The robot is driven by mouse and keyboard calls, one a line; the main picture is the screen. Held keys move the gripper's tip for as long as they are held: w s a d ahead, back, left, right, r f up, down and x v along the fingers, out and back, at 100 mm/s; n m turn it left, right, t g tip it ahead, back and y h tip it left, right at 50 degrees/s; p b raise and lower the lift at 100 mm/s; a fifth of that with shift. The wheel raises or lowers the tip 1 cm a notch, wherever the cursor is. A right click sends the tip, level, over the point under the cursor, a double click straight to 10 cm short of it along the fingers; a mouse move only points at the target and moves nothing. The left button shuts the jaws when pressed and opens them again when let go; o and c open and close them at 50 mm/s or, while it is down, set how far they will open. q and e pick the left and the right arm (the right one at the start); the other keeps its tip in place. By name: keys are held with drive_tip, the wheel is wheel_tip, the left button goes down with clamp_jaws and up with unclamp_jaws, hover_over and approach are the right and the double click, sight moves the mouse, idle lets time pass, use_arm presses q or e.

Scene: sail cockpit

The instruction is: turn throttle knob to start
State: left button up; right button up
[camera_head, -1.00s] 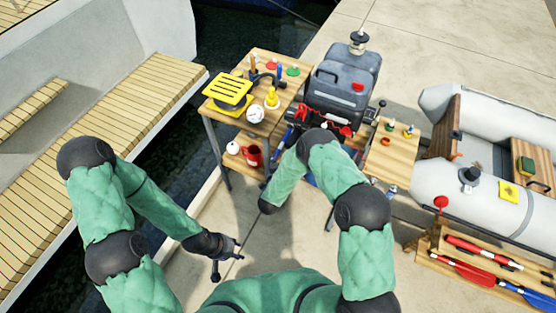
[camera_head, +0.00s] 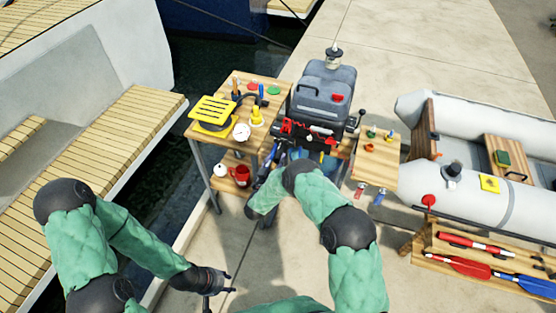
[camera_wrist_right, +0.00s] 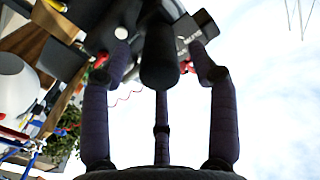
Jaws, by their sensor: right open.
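The grey outboard motor (camera_head: 323,95) stands upright between two wooden tables, with red and black parts on its front. In the right wrist view, a dark rounded cylinder (camera_wrist_right: 160,55), seemingly the throttle grip, points toward the camera from the dark motor parts. My right gripper (camera_wrist_right: 160,80) is open, with its fingers on either side of this cylinder and another finger below; I cannot tell whether they touch it. In the head view my right gripper (camera_head: 273,160) is in front of the motor, partly hidden by its arm. My left gripper (camera_head: 222,288) is open and empty, low over the dock.
A wooden table (camera_head: 270,98) left of the motor holds a yellow slatted item (camera_head: 212,110) and small objects; a red mug (camera_head: 240,175) sits on its lower shelf. A small side table (camera_head: 365,170) and an inflatable boat (camera_head: 460,195) are right. Open dock lies in front.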

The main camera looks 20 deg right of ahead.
drive_tip(key=shift+x, duration=0.95)
drive_tip(key=c, duration=1.1)
drive_tip(key=shift+c, duration=0.2)
drive_tip(key=shift+b, duration=0.3)
drive_tip(key=m+b, duration=0.2)
drive_tip(key=m, duration=0.2)
drive_tip(key=shift+b, duration=0.35)
drive_tip(key=shift+m+b, duration=1.05)
drive_tip(key=shift+m, duration=0.85)
